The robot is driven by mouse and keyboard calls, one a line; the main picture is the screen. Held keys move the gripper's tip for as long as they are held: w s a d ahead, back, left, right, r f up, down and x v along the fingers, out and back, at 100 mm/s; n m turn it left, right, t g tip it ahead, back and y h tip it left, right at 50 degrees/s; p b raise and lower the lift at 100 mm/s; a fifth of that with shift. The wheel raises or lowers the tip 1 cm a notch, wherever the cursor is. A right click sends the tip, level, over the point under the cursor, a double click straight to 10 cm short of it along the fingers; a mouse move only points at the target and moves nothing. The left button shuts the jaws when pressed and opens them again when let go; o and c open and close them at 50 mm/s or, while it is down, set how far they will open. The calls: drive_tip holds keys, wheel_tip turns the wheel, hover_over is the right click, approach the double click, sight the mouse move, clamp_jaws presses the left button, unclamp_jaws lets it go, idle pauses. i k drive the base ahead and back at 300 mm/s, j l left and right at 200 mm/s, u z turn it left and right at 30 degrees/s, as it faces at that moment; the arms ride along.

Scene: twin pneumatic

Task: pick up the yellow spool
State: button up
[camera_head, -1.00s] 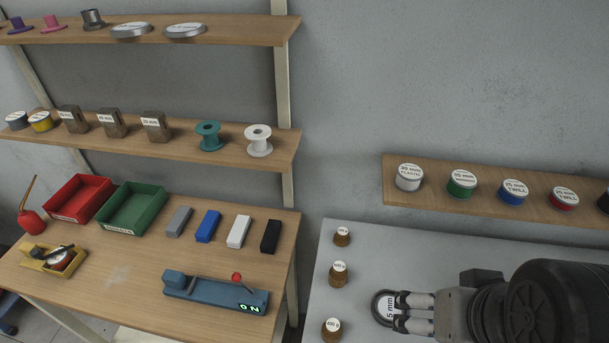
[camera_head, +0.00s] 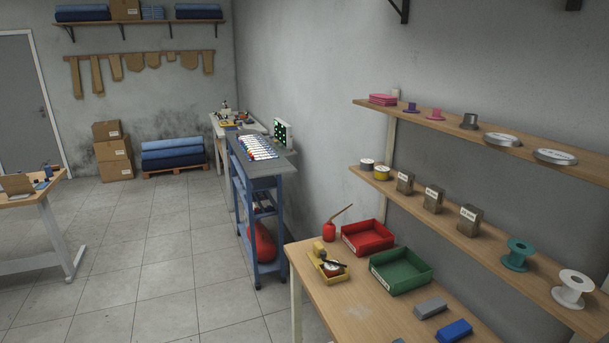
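I see no thing that is clearly a yellow spool. A round yellow item with a pale top (camera_head: 380,172) stands on the middle wall shelf at right; it looks more like a tin than a flanged spool. A teal spool (camera_head: 517,255) and a white spool (camera_head: 573,289) stand upright on the same shelf. Small purple (camera_head: 411,108) and pink (camera_head: 436,114) spool-like pieces are on the upper shelf. My gripper is out of view.
A wooden bench (camera_head: 345,306) holds a red tray (camera_head: 368,238), a green tray (camera_head: 401,271), a red oil can (camera_head: 329,231) and blocks. A blue cart (camera_head: 262,175) carries rows of small coloured items, too small to tell. The tiled floor (camera_head: 160,270) at left is clear.

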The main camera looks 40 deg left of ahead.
sight(382, 173)
drive_tip(key=u, duration=0.95)
drive_tip(key=j, duration=1.3)
drive_tip(key=i+z, duration=0.05)
drive_tip(key=i, duration=0.05)
